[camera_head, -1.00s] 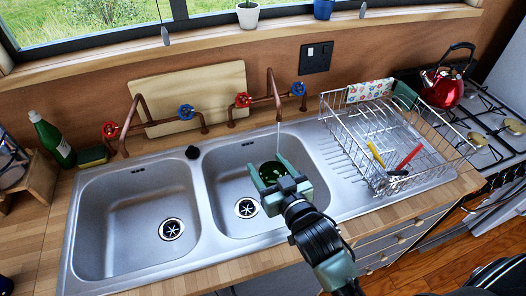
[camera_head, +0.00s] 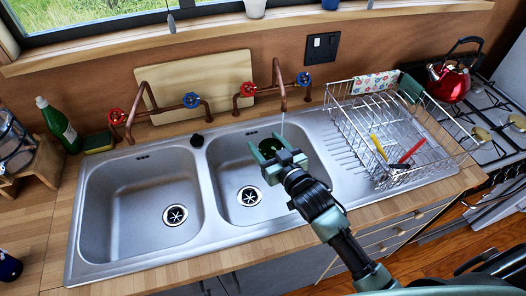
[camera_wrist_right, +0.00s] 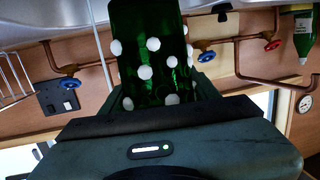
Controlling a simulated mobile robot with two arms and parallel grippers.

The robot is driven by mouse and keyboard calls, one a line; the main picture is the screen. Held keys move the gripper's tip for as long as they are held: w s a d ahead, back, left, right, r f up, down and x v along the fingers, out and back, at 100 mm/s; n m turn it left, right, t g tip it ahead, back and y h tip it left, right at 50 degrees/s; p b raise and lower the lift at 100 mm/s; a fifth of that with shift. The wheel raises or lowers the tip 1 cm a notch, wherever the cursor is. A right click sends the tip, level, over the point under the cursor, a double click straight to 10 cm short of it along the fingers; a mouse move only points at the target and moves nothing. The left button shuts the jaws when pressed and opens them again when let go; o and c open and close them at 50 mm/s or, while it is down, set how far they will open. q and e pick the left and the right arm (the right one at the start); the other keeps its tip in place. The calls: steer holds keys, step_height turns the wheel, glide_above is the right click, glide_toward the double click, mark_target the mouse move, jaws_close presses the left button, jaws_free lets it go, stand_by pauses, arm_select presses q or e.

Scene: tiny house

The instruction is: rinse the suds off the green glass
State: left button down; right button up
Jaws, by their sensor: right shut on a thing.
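My right gripper (camera_head: 270,150) is shut on the green glass (camera_head: 268,144) above the right sink basin (camera_head: 229,170). In the right wrist view the dark green glass (camera_wrist_right: 150,45) carries several round white suds spots. The right tap (camera_head: 279,85) has a thin stream of water (camera_head: 281,128) running down close to the glass. In the wrist view the stream (camera_wrist_right: 97,40) passes just left of the glass. I cannot tell whether it touches the glass. My left gripper is not in view.
The left basin (camera_head: 140,200) is empty. A wire dish rack (camera_head: 375,130) with red and yellow utensils stands right of the basins. A cutting board (camera_head: 205,85) leans behind the taps. A green bottle (camera_head: 57,125) and sponge (camera_head: 97,142) are at left. A red kettle (camera_head: 449,82) sits on the stove.

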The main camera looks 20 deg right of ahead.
steer(key=w+d+f+b, duration=0.1)
steer(key=w+d+b, duration=0.2)
steer(key=w+d, duration=0.2)
steer(key=shift+d+x, duration=0.3)
steer(key=shift+x, duration=1.05)
steer(key=shift+f, duration=0.15)
steer(key=shift+d, duration=0.15)
steer(key=shift+s+d, duration=0.3)
steer(key=shift+d, duration=0.1)
steer(key=shift+s+a+p, duration=0.65)
steer(key=shift+s+a, duration=0.1)
steer(key=shift+s, duration=0.35)
steer(key=shift+s+a+p, duration=0.6)
steer(key=shift+s+a, duration=0.15)
steer(key=shift+s, duration=0.4)
steer(key=shift+s+a+p, duration=0.65)
steer(key=shift+s+a, duration=0.1)
steer(key=shift+s, duration=0.35)
